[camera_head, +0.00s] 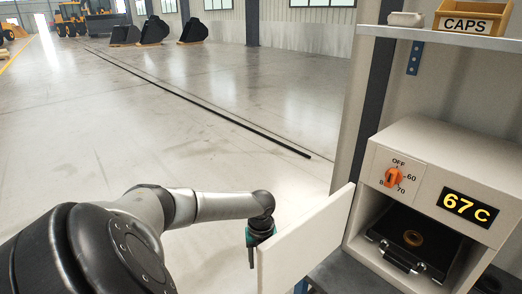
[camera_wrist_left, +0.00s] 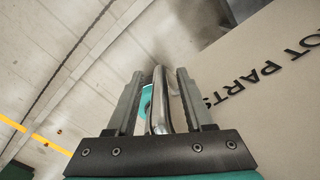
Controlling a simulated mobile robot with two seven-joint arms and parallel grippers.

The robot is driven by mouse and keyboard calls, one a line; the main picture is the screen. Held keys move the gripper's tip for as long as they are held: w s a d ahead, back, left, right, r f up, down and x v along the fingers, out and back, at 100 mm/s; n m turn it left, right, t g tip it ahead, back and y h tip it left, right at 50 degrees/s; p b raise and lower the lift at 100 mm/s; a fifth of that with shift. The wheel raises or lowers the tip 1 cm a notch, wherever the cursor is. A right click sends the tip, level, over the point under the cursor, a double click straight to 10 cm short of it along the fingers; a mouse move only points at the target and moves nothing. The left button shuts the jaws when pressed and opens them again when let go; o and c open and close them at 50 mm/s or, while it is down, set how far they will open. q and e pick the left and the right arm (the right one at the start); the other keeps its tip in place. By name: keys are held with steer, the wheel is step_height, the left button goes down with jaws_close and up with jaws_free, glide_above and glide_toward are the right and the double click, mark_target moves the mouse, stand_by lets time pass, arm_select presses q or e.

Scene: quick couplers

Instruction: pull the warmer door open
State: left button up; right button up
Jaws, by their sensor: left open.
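The warmer (camera_head: 430,165) is a cream box at the right with an orange dial (camera_head: 393,177) and a display reading 67 C. Its door (camera_head: 308,240) stands swung out to the left, and its plain inner face shows in the head view. The door's outer face (camera_wrist_left: 270,100) carries dark lettering, partly cut off, in the left wrist view. A metal bar handle (camera_wrist_left: 159,105) stands between the two fingers of my left gripper (camera_wrist_left: 160,78), which is open around it. In the head view, my left gripper (camera_head: 252,245) is partly hidden behind the door. My right gripper is not seen.
A shelf (camera_head: 440,37) above bears a yellow CAPS bin (camera_head: 470,17) and a small pale object (camera_head: 406,19). Open floor (camera_head: 180,110) lies to the left.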

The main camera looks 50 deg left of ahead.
arm_select(q)
step_height(320, 180, up, 15)
steer(key=shift+r, duration=0.1)
stand_by(0.4)
stand_by(0.5)
